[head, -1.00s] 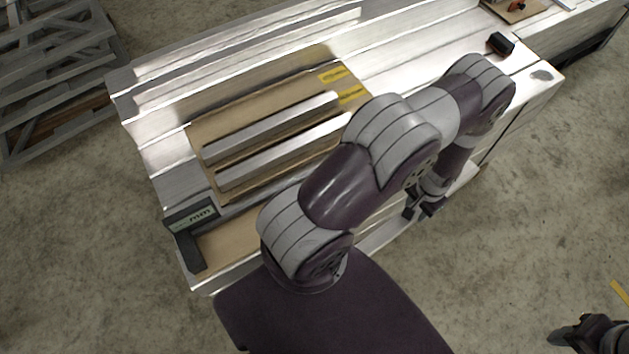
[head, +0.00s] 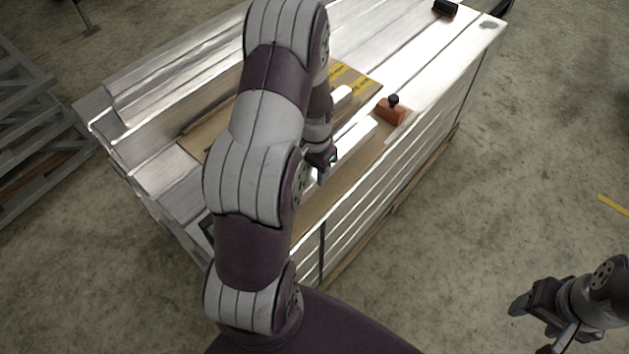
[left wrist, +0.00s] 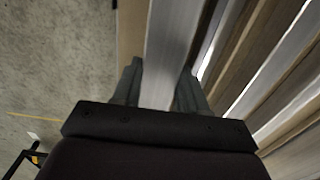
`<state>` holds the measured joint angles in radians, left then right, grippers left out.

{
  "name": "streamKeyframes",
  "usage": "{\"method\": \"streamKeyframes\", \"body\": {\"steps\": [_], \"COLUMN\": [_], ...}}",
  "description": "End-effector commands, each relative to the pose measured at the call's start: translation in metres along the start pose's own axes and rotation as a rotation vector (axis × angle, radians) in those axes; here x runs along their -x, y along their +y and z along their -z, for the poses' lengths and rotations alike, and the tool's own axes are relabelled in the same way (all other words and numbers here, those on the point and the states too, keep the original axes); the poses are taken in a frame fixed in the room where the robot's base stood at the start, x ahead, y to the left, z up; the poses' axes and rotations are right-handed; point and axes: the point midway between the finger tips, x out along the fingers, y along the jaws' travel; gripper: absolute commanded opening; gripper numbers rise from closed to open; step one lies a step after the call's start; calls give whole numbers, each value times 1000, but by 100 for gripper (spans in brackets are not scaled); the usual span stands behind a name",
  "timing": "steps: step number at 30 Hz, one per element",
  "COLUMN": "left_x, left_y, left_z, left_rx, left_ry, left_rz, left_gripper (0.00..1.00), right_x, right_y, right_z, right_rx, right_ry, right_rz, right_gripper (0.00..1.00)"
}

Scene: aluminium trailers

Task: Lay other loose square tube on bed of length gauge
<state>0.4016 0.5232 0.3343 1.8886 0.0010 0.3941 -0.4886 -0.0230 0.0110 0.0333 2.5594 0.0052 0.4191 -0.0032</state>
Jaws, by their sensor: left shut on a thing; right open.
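My left gripper (head: 322,162) is shut on a silver square tube (head: 357,133) near the front edge of the bench. In the left wrist view this tube (left wrist: 172,45) runs lengthwise between the two fingers. The length gauge's tan bed (head: 345,180) runs along the front beside the tube. I cannot tell whether the tube touches the bed. The orange stop with a black knob (head: 391,109) stands beyond the tube's far end. Another square tube (head: 342,94) lies behind on the tan mat, mostly hidden by my left arm. My right gripper (head: 537,308) is open and empty, over the floor.
The tan mat has yellow markings (head: 362,84) at its right end. A small black block (head: 445,8) sits on the bench's far right. Aluminium frames (head: 35,130) are stacked on the left. My arm covers much of the gauge's left end.

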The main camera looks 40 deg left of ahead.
Motion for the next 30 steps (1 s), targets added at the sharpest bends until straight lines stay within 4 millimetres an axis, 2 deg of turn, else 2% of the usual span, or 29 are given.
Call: {"method": "streamKeyframes", "body": {"steps": [3,5,15,16,18,26,30], "left_x": [-22,-30,-33,-34,-34,-33,-18], "left_y": [1,0,0,0,0,0,0], "left_z": [-1,0,0,0,0,0,1], "left_rx": [0,0,0,1,0,1,1], "left_ry": [-3,-1,0,-1,-1,-1,2], "left_rz": [-2,-1,0,0,0,0,1], "left_gripper": [0,0,0,46,68,68,68], "right_x": [-5,-6,-7,-7,-6,-6,-2], "right_y": [0,0,0,0,0,0,0], "right_z": [-1,-1,-1,-1,-1,-1,0], "right_rx": [0,0,0,0,0,0,0], "right_ry": [0,-1,-1,-1,-1,-1,-1], "right_rz": [0,0,0,0,0,0,0], "right_gripper": [61,61,61,61,61,61,61]}}
